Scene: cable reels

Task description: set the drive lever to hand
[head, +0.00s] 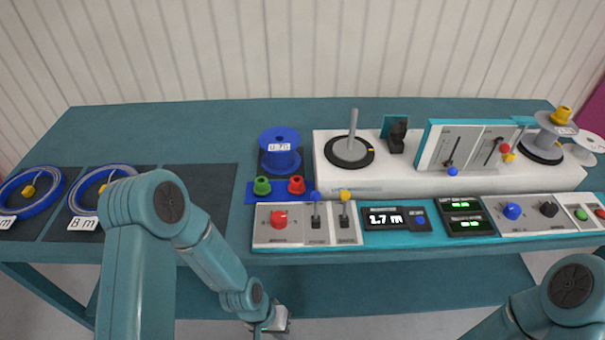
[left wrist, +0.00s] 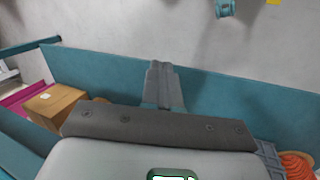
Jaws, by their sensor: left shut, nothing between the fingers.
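Two small levers stand on the left control panel (head: 275,235): one with a blue knob (head: 316,195) and one with a yellow knob (head: 345,195). Their labels are too small to read, so I cannot tell which is the drive lever. Two more levers, with a blue knob (head: 452,171) and a red knob (head: 503,148), sit on the tilted white plate behind. My left gripper (head: 277,322) is low in front of the bench's front edge, apart from the levers. In the left wrist view its fingers (left wrist: 160,85) are together and empty. My right gripper is out of view.
A red knob (head: 279,219) sits left of the levers and a display (head: 398,219) right of them. A blue spool (head: 280,150) and green cup (head: 262,186) stand behind. Blue cable coils (head: 28,192) lie at left. The left wrist view shows a cardboard box (left wrist: 55,103).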

